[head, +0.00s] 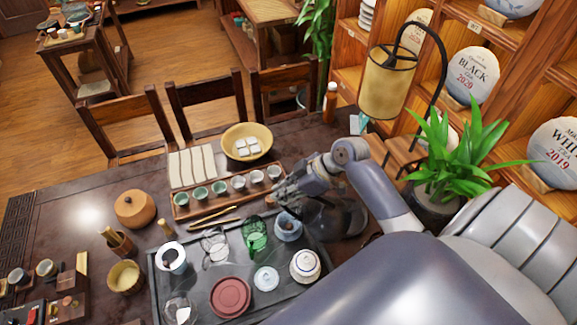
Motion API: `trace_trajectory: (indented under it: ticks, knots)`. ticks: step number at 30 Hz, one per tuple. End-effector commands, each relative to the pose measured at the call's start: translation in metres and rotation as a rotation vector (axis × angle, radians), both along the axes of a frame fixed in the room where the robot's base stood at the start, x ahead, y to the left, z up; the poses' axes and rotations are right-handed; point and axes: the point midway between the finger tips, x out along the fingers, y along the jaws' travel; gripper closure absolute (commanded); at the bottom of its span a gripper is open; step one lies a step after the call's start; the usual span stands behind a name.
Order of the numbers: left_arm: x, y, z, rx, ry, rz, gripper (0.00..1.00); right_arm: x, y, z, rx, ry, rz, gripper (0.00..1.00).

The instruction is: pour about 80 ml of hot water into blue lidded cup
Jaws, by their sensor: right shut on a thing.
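My right gripper (287,197) reaches in from the right and is shut, apparently on the handle of a dark rounded kettle (338,218). The grip itself is partly hidden by the fingers and arm. A light blue cup (289,230) stands just below the fingers at the tray's back right, its top partly covered. A pale blue round piece (266,279), which looks like a lid, lies nearer on the dark tray (205,309). No stream of water is visible. My left gripper is not in view.
The tray also holds a green glass pitcher (255,236), a white lidded bowl (305,264) and a dark red round piece (230,297). A wooden rack of small cups (220,189) lies behind. A lamp (388,85) and plant (460,150) stand at right.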

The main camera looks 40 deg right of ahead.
Motion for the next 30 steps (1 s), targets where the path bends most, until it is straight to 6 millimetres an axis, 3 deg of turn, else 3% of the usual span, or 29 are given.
trace_trajectory:
  ticks: [30]
  knots:
    - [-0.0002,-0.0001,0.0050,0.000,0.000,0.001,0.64,0.0086,0.0077,-0.0008,-0.058,0.051,-0.001,1.00]
